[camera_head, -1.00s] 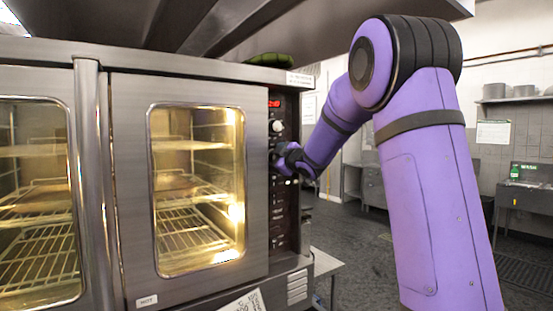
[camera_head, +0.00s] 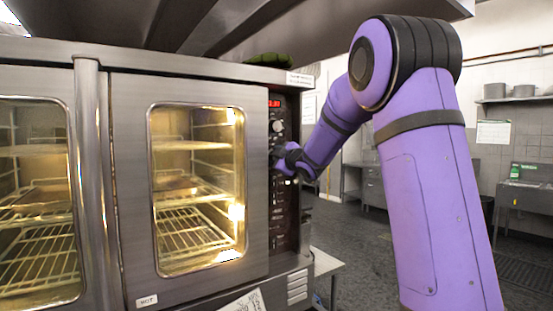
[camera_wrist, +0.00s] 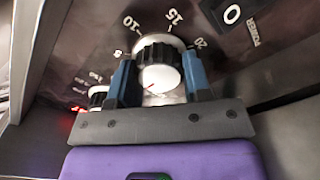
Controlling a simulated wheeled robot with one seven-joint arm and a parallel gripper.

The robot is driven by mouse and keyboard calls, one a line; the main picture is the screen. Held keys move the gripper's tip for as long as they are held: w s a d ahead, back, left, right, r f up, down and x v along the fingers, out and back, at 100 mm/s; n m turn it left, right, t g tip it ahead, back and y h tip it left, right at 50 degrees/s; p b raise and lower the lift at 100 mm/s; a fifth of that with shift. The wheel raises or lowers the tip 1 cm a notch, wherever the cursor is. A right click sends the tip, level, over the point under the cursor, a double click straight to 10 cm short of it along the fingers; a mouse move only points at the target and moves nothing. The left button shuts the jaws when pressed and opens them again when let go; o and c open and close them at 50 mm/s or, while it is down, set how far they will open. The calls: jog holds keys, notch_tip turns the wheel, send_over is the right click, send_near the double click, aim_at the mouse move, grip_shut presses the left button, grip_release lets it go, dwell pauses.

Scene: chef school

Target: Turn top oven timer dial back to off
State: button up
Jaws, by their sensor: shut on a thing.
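The oven (camera_head: 190,88) has a dark control panel (camera_head: 284,215) on its right side, with a lit red display (camera_head: 274,103) and a light knob (camera_head: 278,126) near the top. My gripper (camera_head: 277,158) is at the panel below that knob. In the wrist view, a timer dial (camera_wrist: 159,70) with a black grip ring and white face sits between my gripper's blue-grey fingers (camera_wrist: 160,88). The fingers are shut on its two sides. Numbers around it include 10, 15 and 20. A small red mark shows on the white face near its lower left. The off mark is not visible.
The glass oven door (camera_head: 195,190) is shut, with lit racks inside. A power switch (camera_wrist: 232,14) and another small knob (camera_wrist: 97,95) are close to the dial. Open floor (camera_head: 365,250) lies right of the oven.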

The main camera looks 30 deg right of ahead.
jog(key=o, duration=0.9)
jog(key=s, duration=1.1)
jog(key=shift+d, duration=0.15)
jog(key=shift+w, duration=0.1)
